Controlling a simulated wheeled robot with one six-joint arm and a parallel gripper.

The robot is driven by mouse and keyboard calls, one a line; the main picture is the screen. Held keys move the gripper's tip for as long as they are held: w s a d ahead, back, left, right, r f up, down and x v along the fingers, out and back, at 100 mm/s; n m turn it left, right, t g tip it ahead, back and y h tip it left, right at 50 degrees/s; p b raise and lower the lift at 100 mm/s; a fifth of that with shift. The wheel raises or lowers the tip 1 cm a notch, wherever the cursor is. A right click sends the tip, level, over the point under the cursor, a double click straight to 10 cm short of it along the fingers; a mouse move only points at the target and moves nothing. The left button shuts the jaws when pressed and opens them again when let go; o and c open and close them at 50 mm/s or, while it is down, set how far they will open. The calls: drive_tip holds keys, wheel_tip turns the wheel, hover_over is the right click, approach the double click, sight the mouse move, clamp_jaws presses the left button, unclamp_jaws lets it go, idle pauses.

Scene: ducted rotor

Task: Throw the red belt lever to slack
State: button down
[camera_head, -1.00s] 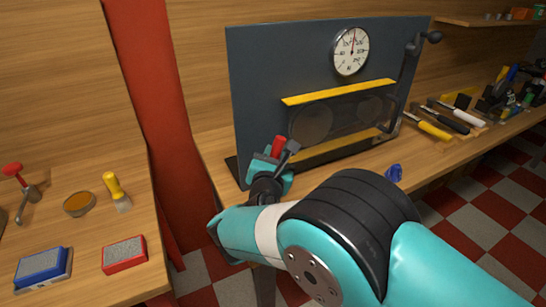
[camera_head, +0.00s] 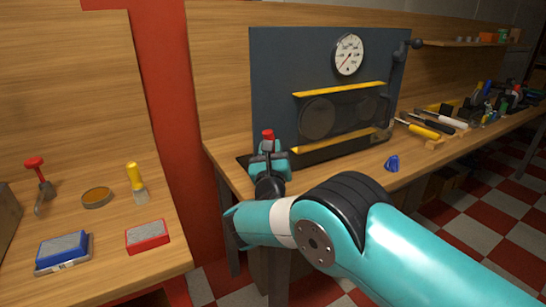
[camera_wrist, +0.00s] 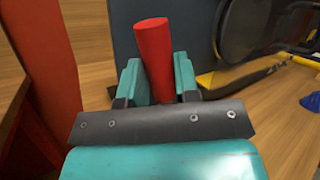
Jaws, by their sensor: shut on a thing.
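The red belt lever (camera_head: 268,134) stands at the left end of the dark panel (camera_head: 275,75), with its red grip showing above my gripper (camera_head: 268,148). In the wrist view the red grip (camera_wrist: 153,50) rises between the two teal fingers of my gripper (camera_wrist: 157,78), which is shut on it. The lever looks close to upright; its lower part is hidden by my gripper. A round gauge (camera_head: 349,54) on the panel has its needle toward the lower left. The belt drive (camera_head: 345,112) sits behind a dark cover between yellow strips.
Hand tools (camera_head: 420,130) lie further right. On the left bench are a red block (camera_head: 147,236), a blue block (camera_head: 62,250), a yellow-handled brush (camera_head: 136,180) and a round dish (camera_head: 97,197).

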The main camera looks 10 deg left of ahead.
drive_tip(key=shift+s+a+f+n+y+b, duration=0.25)
drive_tip(key=shift+n+y+b, duration=0.15)
drive_tip(key=shift+n, duration=0.3)
drive_tip(key=c, duration=0.8)
unclamp_jaws()
drive_tip(key=shift+a, duration=0.1)
drive_tip(key=shift+c, duration=0.2)
drive_tip(key=shift+s, duration=0.1)
